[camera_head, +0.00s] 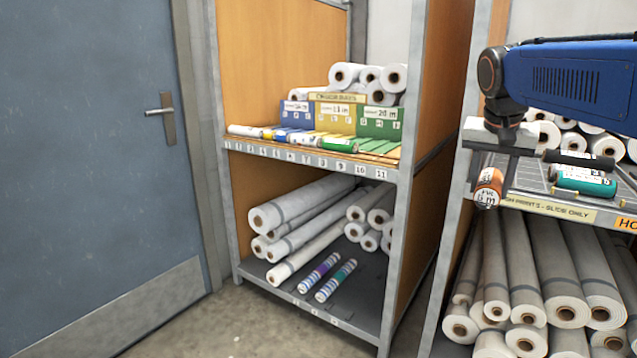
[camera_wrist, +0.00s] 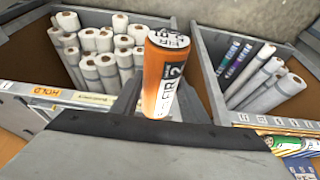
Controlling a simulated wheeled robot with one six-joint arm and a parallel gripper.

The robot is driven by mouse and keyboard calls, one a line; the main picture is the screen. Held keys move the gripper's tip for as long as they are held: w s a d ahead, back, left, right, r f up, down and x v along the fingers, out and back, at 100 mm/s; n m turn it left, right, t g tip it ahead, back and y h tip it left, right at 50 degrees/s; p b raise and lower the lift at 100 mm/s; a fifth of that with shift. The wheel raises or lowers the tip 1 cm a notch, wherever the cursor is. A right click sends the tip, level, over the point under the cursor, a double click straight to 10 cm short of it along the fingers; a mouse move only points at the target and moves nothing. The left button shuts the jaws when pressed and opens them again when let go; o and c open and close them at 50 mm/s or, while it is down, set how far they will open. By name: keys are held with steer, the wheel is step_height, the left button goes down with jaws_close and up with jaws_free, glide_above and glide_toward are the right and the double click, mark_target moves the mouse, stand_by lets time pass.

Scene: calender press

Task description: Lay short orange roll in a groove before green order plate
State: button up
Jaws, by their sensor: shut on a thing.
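The short orange roll (camera_head: 488,188) is held in my gripper (camera_head: 487,165) at the right, in front of the right-hand rack. In the wrist view the orange roll (camera_wrist: 165,72) stands out from the jaws, with a white printed label and a white end. The green order plate (camera_head: 380,122) stands at the right of the upper shelf of the middle rack, behind a row of numbered grooves (camera_head: 372,150). Several rolls lie in the grooves left of its middle, one with a green wrap (camera_head: 338,145). The grooves toward the right look empty. My gripper is well to the right of this shelf.
Blue (camera_head: 297,114) and yellow (camera_head: 335,117) plates stand left of the green one. A post (camera_head: 400,200) edges the middle rack. The right rack holds a teal roll (camera_head: 584,181) and a black roll (camera_head: 578,159). Long white rolls fill the lower shelves.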

steer(key=w+a+f+n+y, duration=0.1)
steer(key=w+f, duration=0.5)
steer(key=f, duration=0.5)
steer(key=w+a+f+n, duration=0.1)
steer(key=w+a+f, duration=0.1)
steer(key=w+f, duration=0.65)
steer(key=w+a+f+n+y, duration=0.15)
steer(key=w+f, duration=0.25)
steer(key=f, duration=0.9)
steer(key=s+a+f+n, duration=0.1)
steer(key=a+f, duration=0.1)
steer(key=f, duration=1.6)
steer(key=s+a+f+n, duration=0.2)
steer(key=f, duration=1.6)
steer(key=shift+t, duration=0.4)
